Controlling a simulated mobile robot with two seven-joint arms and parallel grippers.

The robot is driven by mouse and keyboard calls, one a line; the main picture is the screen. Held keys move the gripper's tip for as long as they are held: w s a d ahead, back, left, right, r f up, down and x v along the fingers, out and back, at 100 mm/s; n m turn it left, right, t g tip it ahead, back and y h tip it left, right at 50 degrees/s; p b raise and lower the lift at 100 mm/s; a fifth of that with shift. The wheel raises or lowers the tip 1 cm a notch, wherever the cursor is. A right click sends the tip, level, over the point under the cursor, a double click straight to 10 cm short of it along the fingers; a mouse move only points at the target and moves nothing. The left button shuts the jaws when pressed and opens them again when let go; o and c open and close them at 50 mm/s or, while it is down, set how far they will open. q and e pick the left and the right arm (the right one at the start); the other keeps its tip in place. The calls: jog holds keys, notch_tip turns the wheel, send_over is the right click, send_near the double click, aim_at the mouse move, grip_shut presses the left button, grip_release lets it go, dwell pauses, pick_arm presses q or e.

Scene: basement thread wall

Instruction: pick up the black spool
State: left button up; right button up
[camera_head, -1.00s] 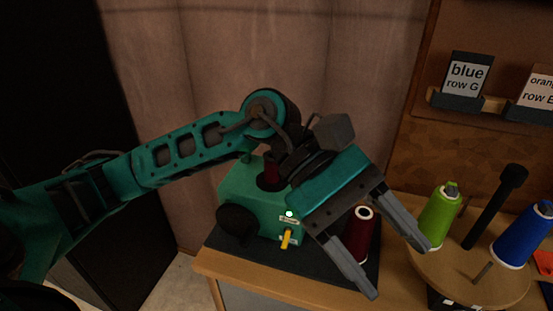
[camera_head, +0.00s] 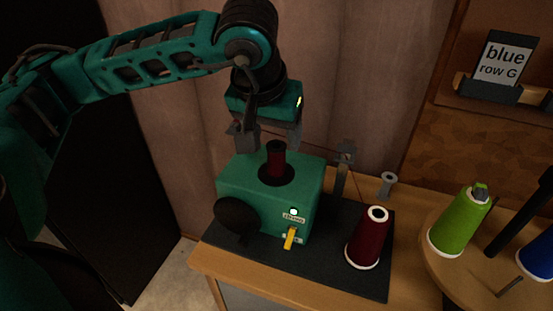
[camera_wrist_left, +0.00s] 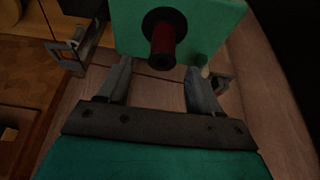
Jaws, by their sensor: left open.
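The black spool (camera_head: 276,160), wound with dark red thread, stands upright on a black disc on top of the green winder box (camera_head: 245,185). It also shows in the left wrist view (camera_wrist_left: 163,42), its dark end toward the camera. My left gripper (camera_head: 268,140) is open and empty and points down above the box. In the head view its fingers appear above and to either side of the spool's top. In the left wrist view the fingertips (camera_wrist_left: 160,68) are spread to either side of the spool's end, with no visible contact. My right gripper is not in view.
A dark red thread cone (camera_head: 370,240) stands on the dark mat (camera_head: 330,270) right of the box. Behind it are a thread guide post (camera_head: 343,165) and a small grey spool (camera_head: 388,185). A green cone (camera_head: 460,220) stands on a round wooden stand at right.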

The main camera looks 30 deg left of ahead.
aim_at(277, 151)
pick_arm(q)
jog(key=x, duration=0.6)
jog(key=shift+w+a+f, duration=0.2)
jog(key=shift+w+f, duration=0.05)
jog(key=shift+f, duration=0.1)
jog(key=c, duration=1.1)
jog(key=shift+r, duration=0.1)
